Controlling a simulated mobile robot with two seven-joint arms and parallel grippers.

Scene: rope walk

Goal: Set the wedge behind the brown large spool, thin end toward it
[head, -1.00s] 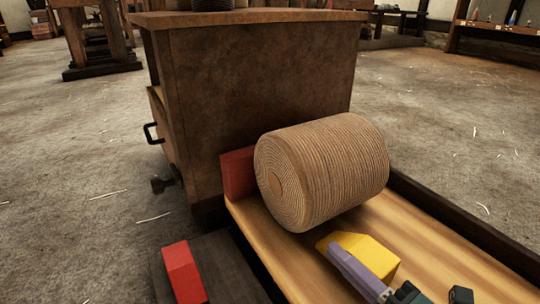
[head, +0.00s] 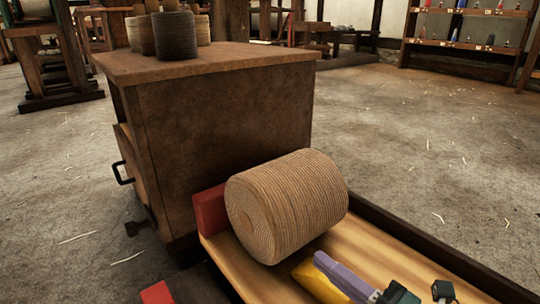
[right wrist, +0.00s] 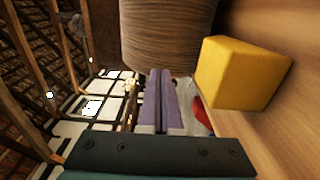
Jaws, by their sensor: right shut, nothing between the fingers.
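The brown large spool (head: 288,207) lies on its side on a pale wooden board, wound with tan cord. It also shows in the right wrist view (right wrist: 168,38). The yellow wedge (head: 314,284) lies on the board at the spool's near side, partly hidden by my right gripper. In the right wrist view the wedge (right wrist: 240,76) is right of my fingers, close to the spool; I cannot tell whether they touch or which way its thin end points. My right gripper (head: 319,259) has purple fingers, shut and empty, above the wedge. My left gripper is out of view.
A red block (head: 210,213) stands at the spool's far side. Another red block (head: 156,293) is at the lower left. A brown cabinet (head: 220,140) rises beyond the board, with small spools (head: 174,36) on top. A dark rail (head: 420,240) edges the board's right side.

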